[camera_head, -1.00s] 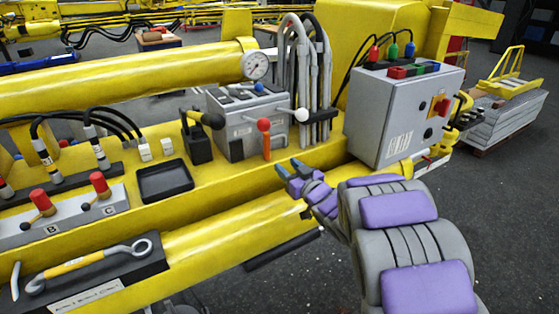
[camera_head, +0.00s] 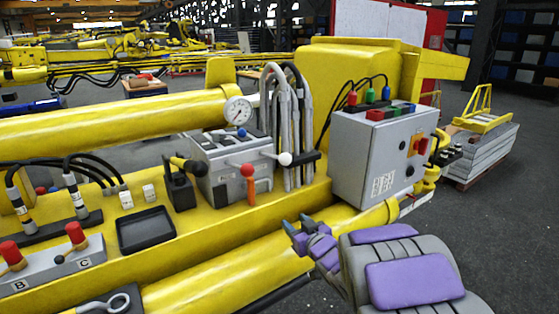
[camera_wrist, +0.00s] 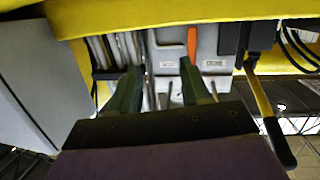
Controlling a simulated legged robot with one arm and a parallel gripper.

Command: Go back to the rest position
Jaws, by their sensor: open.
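My gripper (camera_head: 297,224) is in front of the yellow boom, below the grey lever box and to the left of the grey control cabinet in the head view. Its two fingers are apart and hold nothing. In the wrist view the open fingers (camera_wrist: 158,82) point toward the grey lever box (camera_wrist: 185,50), with its orange-handled lever (camera_wrist: 192,42) showing beyond them. In the head view the lever box (camera_head: 235,160) has a red-knobbed lever with an orange shaft (camera_head: 249,185) and a white-knobbed lever (camera_head: 285,158).
The grey control cabinet (camera_head: 380,155) stands close to the right of my gripper. A black tray (camera_head: 146,230), a black-handled lever (camera_head: 180,180) and grey hoses (camera_head: 292,125) are on the yellow boom (camera_head: 200,232). A pallet stack (camera_head: 480,150) stands at the right. The dark floor (camera_head: 500,240) is open.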

